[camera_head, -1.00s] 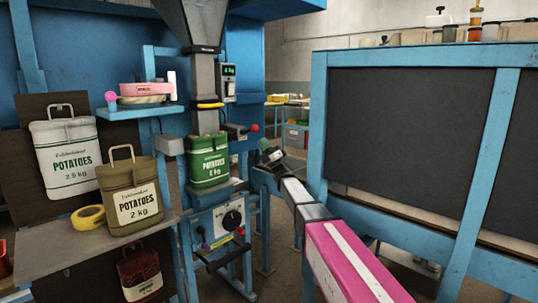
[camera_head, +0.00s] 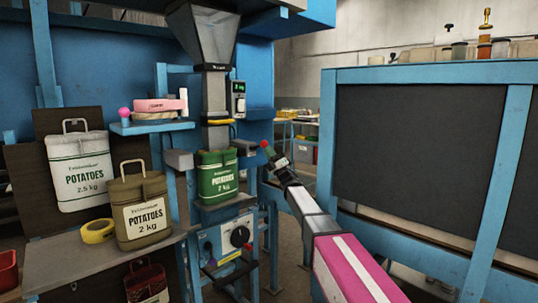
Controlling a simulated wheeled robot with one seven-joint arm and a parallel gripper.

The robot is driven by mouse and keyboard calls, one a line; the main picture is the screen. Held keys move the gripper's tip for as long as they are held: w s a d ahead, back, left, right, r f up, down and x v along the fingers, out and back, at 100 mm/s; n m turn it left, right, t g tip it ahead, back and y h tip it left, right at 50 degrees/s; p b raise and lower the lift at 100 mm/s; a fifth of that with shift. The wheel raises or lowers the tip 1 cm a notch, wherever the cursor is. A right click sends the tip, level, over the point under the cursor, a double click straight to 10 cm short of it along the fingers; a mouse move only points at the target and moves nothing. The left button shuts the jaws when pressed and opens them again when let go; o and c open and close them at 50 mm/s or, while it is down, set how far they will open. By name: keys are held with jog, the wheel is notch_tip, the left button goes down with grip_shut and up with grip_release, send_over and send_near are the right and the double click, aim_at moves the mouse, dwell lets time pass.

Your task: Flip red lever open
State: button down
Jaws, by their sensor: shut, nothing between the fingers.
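The red ball knob of the lever (camera_head: 264,144) shows just right of the filling spout, at the end of a short dark bar. My gripper (camera_head: 270,154) is shut and empty, with its tip right at the knob in the picture. It overlaps the knob's lower right side; I cannot tell whether they touch. The fingers are small and dark, so their details are hard to see. The green potato sack (camera_head: 217,178) stands under the spout (camera_head: 215,98), left of the lever.
A grey hopper (camera_head: 203,35) is above the spout. A white sack (camera_head: 80,170) and an olive sack (camera_head: 140,208) are on the left, near a yellow tape roll (camera_head: 97,231). A blue-framed dark panel (camera_head: 420,150) stands close on the right of my arm.

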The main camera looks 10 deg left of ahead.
notch_tip(320, 180, up, 2)
jog(key=shift+s+m+h, duration=0.1)
jog(key=shift+m+h, duration=0.4)
jog(key=shift+h, duration=0.6)
jog(key=r+h, duration=0.1)
jog(key=w+a+r+m+g+h, duration=0.1)
jog(key=h, duration=0.1)
jog(key=r+h, duration=0.1)
jog(key=r, duration=0.1)
jog(key=shift+w+a+r+m+h, duration=0.1)
jog(key=shift+w+a+m+h, duration=0.1)
jog(key=shift+m+h, duration=0.15)
jog(key=shift+w+a+r+g+h, duration=0.25)
jog(key=shift+r+g+h, duration=0.15)
jog(key=shift+h, duration=0.15)
jog(key=shift+w+a+r+g+h, duration=0.25)
jog(key=shift+r+g+h, duration=0.15)
jog(key=shift+h, duration=0.1)
jog(key=shift+w+a+r+m+g+h, duration=0.2)
jog(key=shift+a+r+m+g+h, duration=0.1)
jog(key=shift+h, duration=0.2)
jog(key=shift+w+a+r, duration=0.4)
jog(key=shift+w+a, duration=0.15)
jog(key=shift+a, duration=0.1)
jog(key=shift+w+a+r, duration=0.4)
jog(key=shift+w+a, duration=0.15)
jog(key=shift+a, duration=0.05)
jog(key=shift+w+a+r, duration=0.1)
jog(key=shift+w+a, duration=0.05)
jog(key=v, duration=0.8)
